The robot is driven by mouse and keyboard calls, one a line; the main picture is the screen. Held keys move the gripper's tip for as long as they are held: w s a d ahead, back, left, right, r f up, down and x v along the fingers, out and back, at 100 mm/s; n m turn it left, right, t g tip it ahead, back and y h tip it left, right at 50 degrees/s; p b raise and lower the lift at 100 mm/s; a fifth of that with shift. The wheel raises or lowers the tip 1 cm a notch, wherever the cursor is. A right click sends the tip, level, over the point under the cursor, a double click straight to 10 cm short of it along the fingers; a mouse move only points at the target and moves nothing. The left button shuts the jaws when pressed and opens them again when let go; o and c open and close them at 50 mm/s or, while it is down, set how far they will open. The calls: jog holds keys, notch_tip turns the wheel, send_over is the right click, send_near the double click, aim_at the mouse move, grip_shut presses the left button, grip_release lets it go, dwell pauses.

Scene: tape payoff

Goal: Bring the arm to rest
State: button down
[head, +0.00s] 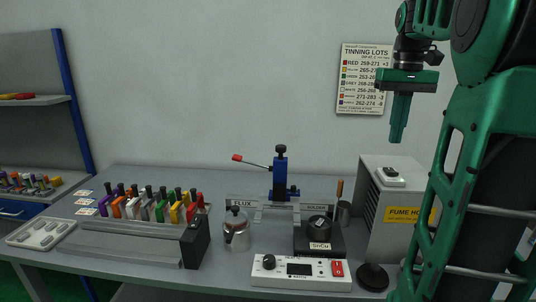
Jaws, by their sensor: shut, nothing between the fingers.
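My gripper (399,139) hangs at the upper right in the head view, fingers pointing down. Its green fingers are together with nothing between them. It is well above the workbench, in front of the wall and close to the right edge of the tinning lots sign. My green arm fills the right side of the view and hides part of the bench's right end.
The grey workbench (150,179) carries a rack of coloured-handled tools (147,205), a metal pot (236,232), a blue stand (280,175), a solder pot (320,230), a white control box (300,272) and a fume hood unit (385,215) below my gripper. A wall sign (362,80) hangs behind.

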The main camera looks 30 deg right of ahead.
jog(key=w+a+f+n+t, duration=0.1)
jog(key=w+a+f+n, duration=0.15)
jog(key=a+f, duration=0.35)
jog(key=w+a+f+n+t, duration=0.1)
jog(key=w+a+f, duration=0.2)
jog(key=a+f, duration=0.3)
jog(key=s+a+f+n+t, duration=0.1)
jog(key=a+f, duration=0.4)
jog(key=a, duration=0.3)
jog(key=s+a+f+n+t, duration=0.1)
jog(key=s+a+f+n, duration=0.1)
jog(key=a+f, duration=0.5)
jog(key=s+d+m, duration=0.1)
jog(key=s+d, duration=0.2)
jog(key=s+d+m+g, duration=0.1)
jog(key=s+d+m, duration=0.1)
jog(key=s+d, duration=0.1)
jog(key=shift+r+h, duration=0.15)
jog(key=shift+h, duration=0.15)
jog(key=s+d+m+g, duration=0.3)
jog(key=s+d, duration=0.1)
jog(key=s, duration=0.6)
jog(key=shift+s+d+f+y, duration=0.15)
jog(key=shift+d+f+y, duration=0.05)
jog(key=shift+f+y, duration=0.2)
jog(key=shift+m, duration=0.25)
jog(key=shift+w+f, duration=0.2)
jog(key=shift+w, duration=0.45)
